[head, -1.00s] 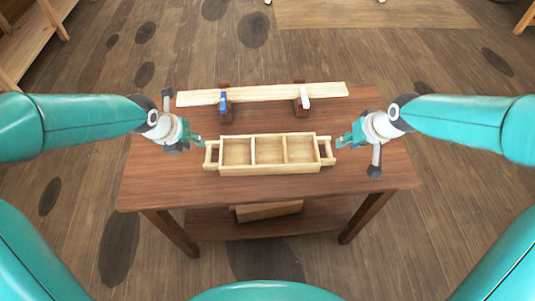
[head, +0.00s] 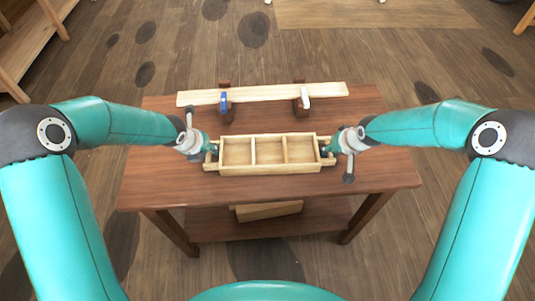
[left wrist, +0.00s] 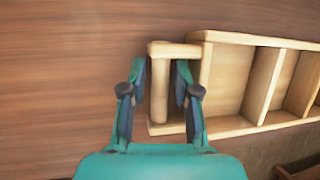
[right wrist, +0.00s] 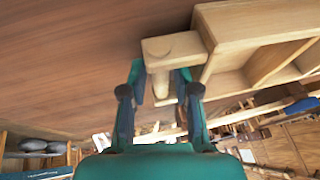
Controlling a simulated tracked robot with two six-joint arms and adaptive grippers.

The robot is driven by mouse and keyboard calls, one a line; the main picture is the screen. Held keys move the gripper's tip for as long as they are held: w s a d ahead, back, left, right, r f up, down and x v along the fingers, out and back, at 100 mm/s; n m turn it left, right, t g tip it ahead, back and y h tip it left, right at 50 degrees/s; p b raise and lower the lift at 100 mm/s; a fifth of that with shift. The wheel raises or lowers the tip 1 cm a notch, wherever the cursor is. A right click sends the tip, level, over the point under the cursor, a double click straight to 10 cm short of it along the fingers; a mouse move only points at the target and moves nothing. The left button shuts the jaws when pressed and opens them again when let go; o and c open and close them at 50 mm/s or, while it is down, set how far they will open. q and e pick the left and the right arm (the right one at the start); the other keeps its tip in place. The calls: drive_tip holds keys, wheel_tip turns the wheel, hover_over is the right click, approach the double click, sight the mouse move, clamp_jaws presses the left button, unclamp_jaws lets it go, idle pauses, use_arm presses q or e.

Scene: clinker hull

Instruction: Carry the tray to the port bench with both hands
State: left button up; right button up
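A pale wooden tray (head: 268,169) with three empty compartments lies flat on the brown table (head: 150,180). It has a bar handle at each short end. My left gripper (head: 211,151) is at the tray's left end. In the left wrist view its open fingers (left wrist: 160,78) stand on either side of the handle bar (left wrist: 159,95), with narrow gaps. My right gripper (head: 327,149) is at the right end. In the right wrist view its open fingers (right wrist: 160,80) stand either side of the other handle (right wrist: 171,48), whose lower part is partly hidden by a finger.
A long pale plank (head: 262,94) lies behind the tray on brown blocks, with a blue clamp (head: 224,102) and a white clamp (head: 305,98). A wood piece (head: 268,211) sits on the table's lower shelf. A wooden bench (head: 30,45) stands at the far left. Floor around the table is open.

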use_arm(q)
clamp_jaws()
use_arm(e)
clamp_jaws()
use_arm(q)
drive_tip(key=shift+r, duration=0.15)
use_arm(e)
drive_tip(key=shift+r, duration=0.15)
